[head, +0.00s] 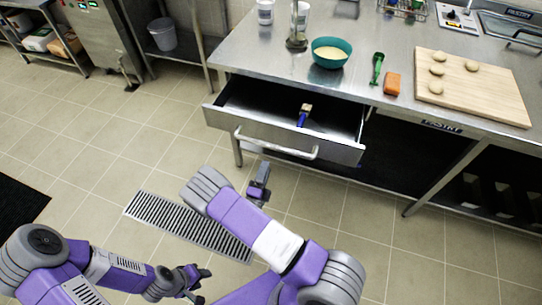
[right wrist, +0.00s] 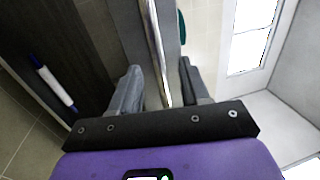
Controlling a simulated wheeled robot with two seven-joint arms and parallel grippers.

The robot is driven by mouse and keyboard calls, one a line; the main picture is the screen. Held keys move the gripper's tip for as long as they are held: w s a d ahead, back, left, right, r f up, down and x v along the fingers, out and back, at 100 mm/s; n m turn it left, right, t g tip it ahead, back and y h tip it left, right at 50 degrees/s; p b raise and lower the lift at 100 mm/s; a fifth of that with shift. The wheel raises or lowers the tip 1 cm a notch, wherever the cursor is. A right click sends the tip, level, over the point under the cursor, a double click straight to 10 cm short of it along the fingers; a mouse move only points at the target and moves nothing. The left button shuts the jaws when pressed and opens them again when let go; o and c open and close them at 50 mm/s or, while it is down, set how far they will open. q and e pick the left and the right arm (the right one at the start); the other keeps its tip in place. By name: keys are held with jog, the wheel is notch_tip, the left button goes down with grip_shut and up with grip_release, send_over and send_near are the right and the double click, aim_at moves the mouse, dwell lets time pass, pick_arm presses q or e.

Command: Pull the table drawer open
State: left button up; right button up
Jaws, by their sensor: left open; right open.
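The table drawer (head: 290,130) stands pulled out from the steel table, its inside showing. A bar handle (head: 275,146) runs across its front. My right gripper (head: 262,172) is just in front of the drawer, near the handle. In the right wrist view its fingers are apart, with a bright metal strip (right wrist: 158,50) between them; I cannot tell whether they touch it. My left gripper (head: 197,284) is open and empty, low over the floor.
The table top (head: 300,78) holds a teal bowl (head: 331,53), a green utensil (head: 377,68), an orange block (head: 392,84) and a wooden board (head: 490,95) with several pale round pieces. A floor drain grate (head: 165,215) lies below my right arm. The tiled floor at left is mostly clear.

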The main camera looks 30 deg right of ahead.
aim_at(274, 148)
jog(key=x, duration=0.6)
jog(key=shift+d+b, duration=0.3)
jog(key=shift+b, duration=0.1)
jog(key=shift+r, duration=0.1)
grip_shut()
dwell(0.8)
grip_release()
